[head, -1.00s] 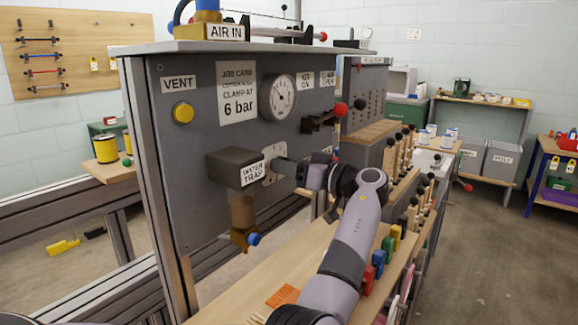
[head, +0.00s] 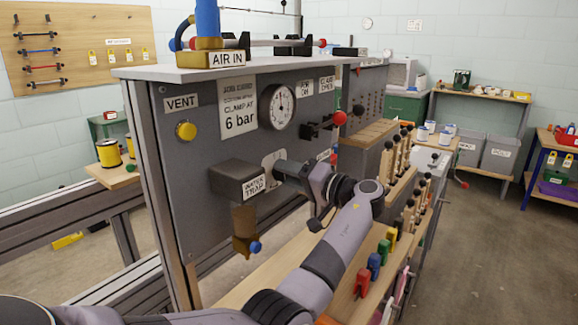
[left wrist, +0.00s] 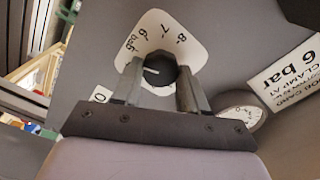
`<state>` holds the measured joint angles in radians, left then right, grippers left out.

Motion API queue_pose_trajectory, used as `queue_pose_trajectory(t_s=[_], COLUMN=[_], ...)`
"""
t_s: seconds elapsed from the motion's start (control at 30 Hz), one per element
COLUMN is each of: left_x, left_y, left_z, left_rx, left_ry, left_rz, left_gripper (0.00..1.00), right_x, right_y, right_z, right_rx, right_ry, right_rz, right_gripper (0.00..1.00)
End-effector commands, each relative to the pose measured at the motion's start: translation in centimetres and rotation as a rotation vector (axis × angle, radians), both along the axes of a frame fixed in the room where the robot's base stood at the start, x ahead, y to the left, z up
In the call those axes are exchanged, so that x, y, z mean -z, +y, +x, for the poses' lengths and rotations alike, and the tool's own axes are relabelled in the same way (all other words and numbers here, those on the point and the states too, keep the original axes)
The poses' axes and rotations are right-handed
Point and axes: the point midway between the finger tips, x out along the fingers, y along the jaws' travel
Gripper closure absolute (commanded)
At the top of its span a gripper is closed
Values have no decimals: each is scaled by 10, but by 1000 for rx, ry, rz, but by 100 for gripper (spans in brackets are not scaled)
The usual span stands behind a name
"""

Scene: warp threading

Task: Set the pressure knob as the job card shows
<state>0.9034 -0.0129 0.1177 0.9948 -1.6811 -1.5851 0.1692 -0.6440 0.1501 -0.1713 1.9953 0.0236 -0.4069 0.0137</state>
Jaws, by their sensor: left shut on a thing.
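The job card (head: 238,107) on the grey panel reads "clamp at 6 bar"; part of it shows in the left wrist view (left wrist: 290,70). The pressure knob (left wrist: 158,74) is dark and round, with a white pointer line toward the left of that picture. Its pale scale plate (left wrist: 152,24) shows 6, 7 and 8 along the upper edge. My left gripper (left wrist: 158,82) is shut on the knob, one finger on each side. In the head view the gripper (head: 283,170) covers the knob and part of the plate. My right gripper is not in view.
The round gauge (head: 277,106) sits above the knob, its needle roughly upright. The water trap box (head: 238,182) juts out left of my gripper. A red-balled lever (head: 339,118) is up to the right, and a yellow vent button (head: 186,131) at left.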

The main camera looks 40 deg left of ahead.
Motion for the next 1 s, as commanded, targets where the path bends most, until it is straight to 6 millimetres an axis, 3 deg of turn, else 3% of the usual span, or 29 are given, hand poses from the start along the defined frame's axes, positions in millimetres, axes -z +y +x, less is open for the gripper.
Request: queue_pose_trajectory(t_s=[0.5,1.0], left_x=[-3,1], left_y=[0,0], left_z=[1,1], left_rx=[1,3], left_ry=[458,670], left_rz=[-49,-72], left_gripper=[88,88], right_x=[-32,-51], right_y=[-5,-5], right_z=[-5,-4], right_rx=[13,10], right_ry=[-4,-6], right_rz=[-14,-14], right_gripper=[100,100])
